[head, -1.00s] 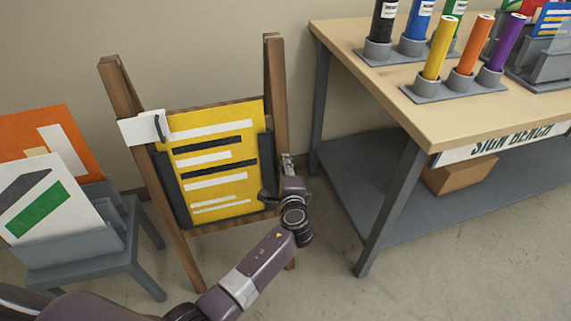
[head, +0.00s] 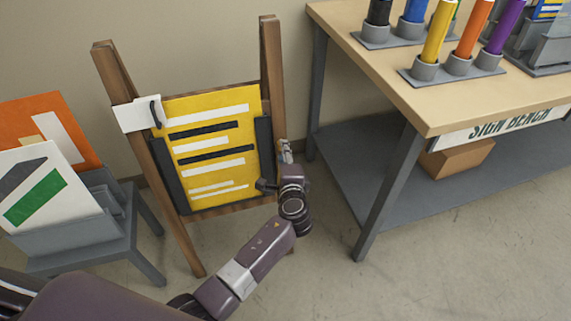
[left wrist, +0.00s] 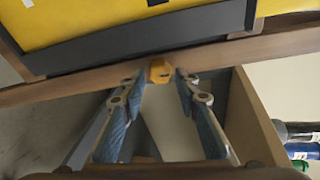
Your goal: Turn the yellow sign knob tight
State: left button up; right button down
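The yellow sign (head: 216,150) with white and black bars stands on a brown wooden easel (head: 270,60), between dark side rails. My left gripper (head: 276,168) is at the easel's right leg, beside the right rail. The fingers look apart from the knob; exact contact is hard to tell. In the head view the knob is hidden by the gripper. My right gripper is not in view.
The sign bench (head: 400,80) with colored tubes stands close on the right, with a cardboard box (head: 457,160) on its lower shelf. A grey stand (head: 90,240) with orange and white boards is at the left. A white tag (head: 137,115) hangs on the easel's left leg.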

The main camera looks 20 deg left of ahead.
pick_arm(q)
jog(key=v, duration=1)
jog(key=shift+s, duration=0.2)
